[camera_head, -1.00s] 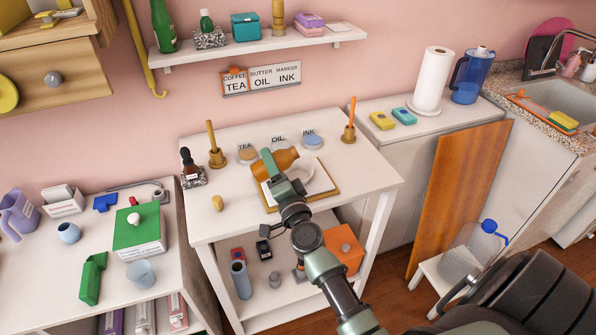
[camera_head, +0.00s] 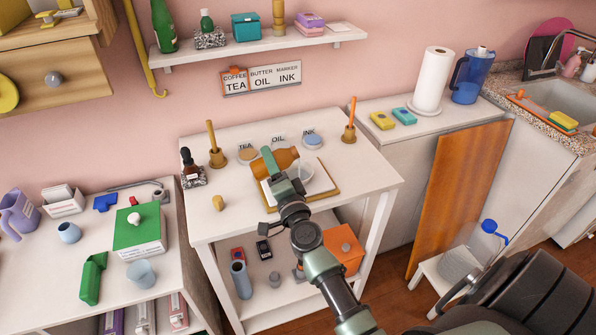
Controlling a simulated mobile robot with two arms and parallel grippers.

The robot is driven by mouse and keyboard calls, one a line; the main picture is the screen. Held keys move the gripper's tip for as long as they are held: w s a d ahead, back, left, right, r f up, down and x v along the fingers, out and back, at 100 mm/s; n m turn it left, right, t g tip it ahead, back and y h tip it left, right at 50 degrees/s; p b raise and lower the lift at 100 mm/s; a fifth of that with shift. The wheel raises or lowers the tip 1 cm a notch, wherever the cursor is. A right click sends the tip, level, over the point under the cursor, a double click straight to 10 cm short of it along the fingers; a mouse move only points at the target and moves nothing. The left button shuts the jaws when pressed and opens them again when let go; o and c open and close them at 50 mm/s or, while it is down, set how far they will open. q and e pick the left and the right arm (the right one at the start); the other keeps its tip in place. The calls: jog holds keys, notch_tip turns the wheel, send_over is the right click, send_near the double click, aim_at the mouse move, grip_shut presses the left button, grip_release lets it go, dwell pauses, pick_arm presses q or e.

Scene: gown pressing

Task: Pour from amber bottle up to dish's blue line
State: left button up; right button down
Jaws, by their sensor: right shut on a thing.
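The amber bottle (camera_head: 283,157) lies tilted nearly on its side above the white table, in the jaws of my right gripper (camera_head: 272,164). My right gripper is shut on it. The dish (camera_head: 322,181) is a pale bowl just below and right of the bottle, on a wooden clipboard with white paper (camera_head: 324,194). My gripper and arm cover part of the dish, and its blue line cannot be made out. I cannot tell whether liquid is flowing. My left gripper is not in view.
Coloured round pads labelled TEA (camera_head: 247,155), OIL and INK (camera_head: 312,141) lie behind. The table's front left is clear.

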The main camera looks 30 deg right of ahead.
jog(key=shift+w, duration=0.1)
dwell(0.5)
jog(key=shift+m, duration=0.3)
jog(key=shift+f+m+h+b, duration=0.2)
jog(key=shift+m+h+b, duration=0.15)
jog(key=shift+m, duration=0.35)
dwell(1.7)
